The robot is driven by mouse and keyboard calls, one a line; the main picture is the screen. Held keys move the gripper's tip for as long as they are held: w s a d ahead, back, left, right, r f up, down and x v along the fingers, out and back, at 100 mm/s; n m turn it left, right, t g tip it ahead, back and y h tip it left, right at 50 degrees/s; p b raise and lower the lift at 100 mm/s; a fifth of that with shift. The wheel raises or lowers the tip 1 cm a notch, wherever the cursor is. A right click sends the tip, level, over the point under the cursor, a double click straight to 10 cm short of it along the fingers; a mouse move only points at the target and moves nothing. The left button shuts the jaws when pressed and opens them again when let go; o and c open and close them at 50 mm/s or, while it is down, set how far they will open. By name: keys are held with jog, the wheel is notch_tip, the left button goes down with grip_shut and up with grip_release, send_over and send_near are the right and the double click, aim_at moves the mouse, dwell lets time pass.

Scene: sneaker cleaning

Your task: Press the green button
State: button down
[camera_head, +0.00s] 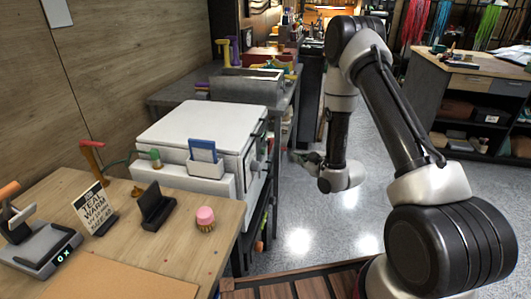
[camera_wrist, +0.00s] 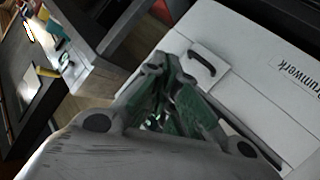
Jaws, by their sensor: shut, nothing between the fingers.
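A white box-shaped machine (camera_head: 200,135) stands at the end of the wooden worktop, its front with a dark knob facing right. A small green-topped piece (camera_head: 155,156) is on its near ledge; I cannot tell whether it is the green button. No other green button is clear to me. My gripper (camera_head: 296,157) is shut and empty, to the right of the machine's front and apart from it, pointing left. In the wrist view my gripper (camera_wrist: 170,68) is seen against the machine's white front (camera_wrist: 265,70), which has a dark handle (camera_wrist: 200,68) and lettering.
A wooden worktop (camera_head: 75,190) at left holds a pink-topped brush (camera_head: 205,218), a dark stand (camera_head: 153,206), a sign (camera_head: 96,207) and a scale (camera_head: 38,245). A grey bench (camera_head: 180,92) stands behind the machine. The floor (camera_head: 300,215) right of the machine is clear.

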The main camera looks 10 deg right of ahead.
jog(key=w+a, duration=0.3)
jog(key=a, duration=0.5)
jog(key=shift+w, duration=0.2)
jog(key=shift+a, duration=0.25)
dwell(1.3)
jog(key=shift+w+a, duration=0.15)
jog(key=shift+a, duration=0.05)
jog(key=shift+w+a, duration=0.2)
jog(key=shift+a, duration=0.3)
dwell(0.8)
jog(key=shift+d, duration=0.15)
jog(key=shift+s+d, duration=0.35)
jog(key=shift+d, duration=0.35)
jog(key=shift+s+d, duration=0.3)
jog(key=shift+d, duration=0.45)
jog(key=shift+s+d, duration=0.35)
jog(key=shift+d, duration=0.45)
jog(key=shift+s+d, duration=0.3)
jog(key=shift+d, duration=0.45)
